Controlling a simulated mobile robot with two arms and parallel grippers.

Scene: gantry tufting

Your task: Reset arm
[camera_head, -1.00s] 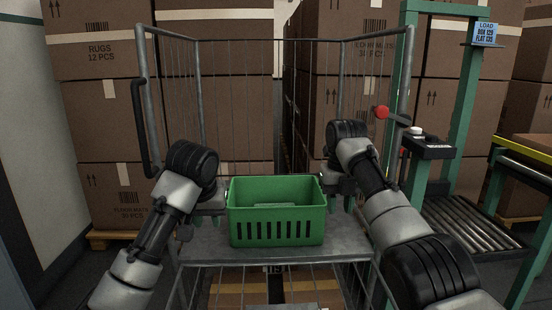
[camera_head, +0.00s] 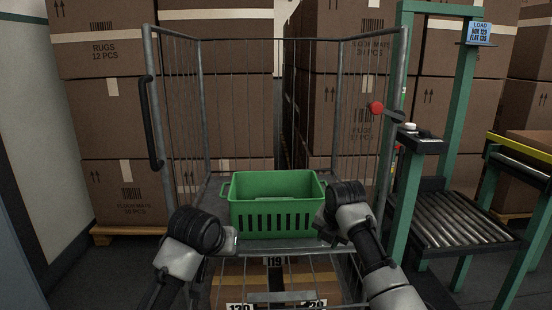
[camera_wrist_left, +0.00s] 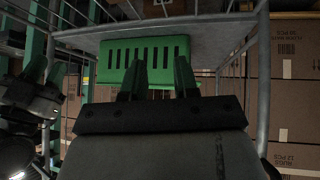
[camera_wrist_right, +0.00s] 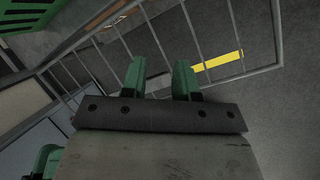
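A green slotted basket (camera_head: 278,212) stands upright on the grey shelf of a wire cage cart (camera_head: 212,188). The basket also shows in the left wrist view (camera_wrist_left: 110,62), beyond the fingers, and its corner shows at the top left of the right wrist view (camera_wrist_right: 22,14). My left gripper (camera_wrist_left: 158,80) is open and empty, in front of the basket's left side in the head view. My right gripper (camera_wrist_right: 160,80) is open and empty, near the basket's right front corner. In the head view the right fingers are mostly hidden behind the wrist.
Stacked cardboard boxes (camera_head: 115,110) stand behind the cart. A green gantry frame (camera_head: 467,95) with a roller conveyor (camera_head: 455,218) is at the right. A red knob (camera_head: 377,108) sits by the cart's right post. Wire bars and numbered labels (camera_head: 274,262) lie below the shelf.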

